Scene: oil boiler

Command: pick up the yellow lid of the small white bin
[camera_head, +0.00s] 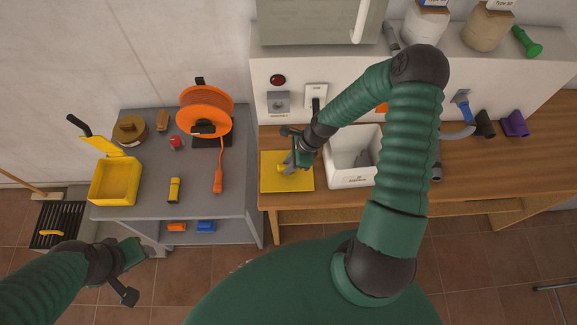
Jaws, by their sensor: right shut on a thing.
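The yellow lid (287,184) is a flat square at the left end of the wooden bench, left of the small white bin. My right gripper (287,167) is over the lid and shut on its small raised part near the middle. Whether the lid is clear of the bench top I cannot tell. The small white bin (349,180) stands open, with grey things inside; my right arm hides part of its surroundings. My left gripper (132,273) is at the lower left, in front of the grey cart; its fingers are hard to make out.
The grey cart (150,180) on the left carries a yellow bucket (115,182), an orange cable reel (206,110) and a yellow flashlight (174,189). The wooden bench (480,185) continues to the right. A white wall unit (285,80) with a socket stands behind the lid.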

